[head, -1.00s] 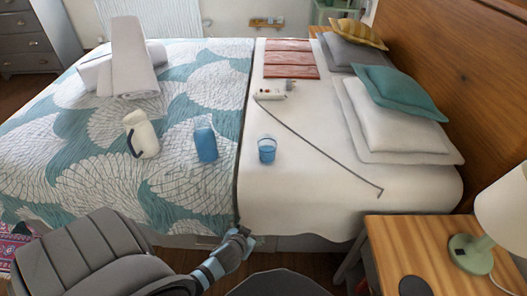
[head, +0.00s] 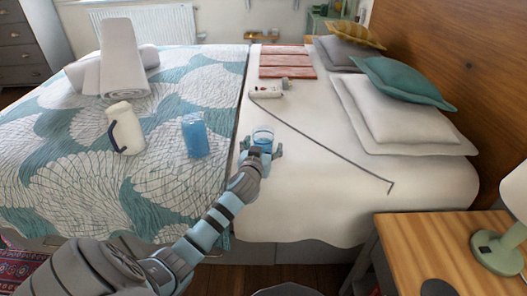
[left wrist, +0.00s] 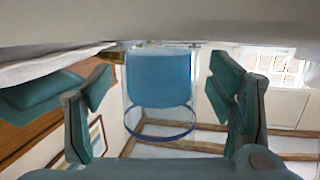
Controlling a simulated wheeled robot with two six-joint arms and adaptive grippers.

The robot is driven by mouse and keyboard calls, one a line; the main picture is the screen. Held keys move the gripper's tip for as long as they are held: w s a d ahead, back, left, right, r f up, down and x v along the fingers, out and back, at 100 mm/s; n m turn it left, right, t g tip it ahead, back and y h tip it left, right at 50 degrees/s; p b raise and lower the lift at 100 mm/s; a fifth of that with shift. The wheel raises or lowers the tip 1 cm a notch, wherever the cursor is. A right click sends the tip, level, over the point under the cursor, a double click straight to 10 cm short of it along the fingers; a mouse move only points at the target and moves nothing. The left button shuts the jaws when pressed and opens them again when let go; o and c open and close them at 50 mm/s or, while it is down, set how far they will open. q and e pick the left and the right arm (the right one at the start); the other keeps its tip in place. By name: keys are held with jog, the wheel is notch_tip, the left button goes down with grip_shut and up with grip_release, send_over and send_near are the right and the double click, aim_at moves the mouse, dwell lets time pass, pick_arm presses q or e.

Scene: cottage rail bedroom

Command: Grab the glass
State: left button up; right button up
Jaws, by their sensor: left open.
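The glass (head: 263,135) is a small clear blue tumbler standing on the white sheet, just right of the patterned quilt's edge. My left gripper (head: 262,150) is open at the near side of the glass, with one finger to its left and one to its right. In the left wrist view, which is upside down, the glass (left wrist: 160,80) sits between the two spread fingers (left wrist: 160,92), with a visible gap on each side. The glass's lower part is hidden behind the gripper in the head view. My right gripper is not in view.
A blue cup (head: 195,135) and a white jug (head: 125,130) stand on the quilt to the left. A white power strip (head: 268,91) with a dark cable (head: 335,153) lies behind and right. Pillows (head: 405,110) and a wooden nightstand (head: 430,240) are at right.

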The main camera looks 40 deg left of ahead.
pick_arm(q)
jog(key=shift+w+a, duration=0.1)
jog(key=shift+w, duration=0.1)
jog(key=shift+s, duration=0.1)
jog(key=shift+c, duration=1)
jog(key=c, duration=1.3)
jog(key=shift+r, duration=0.15)
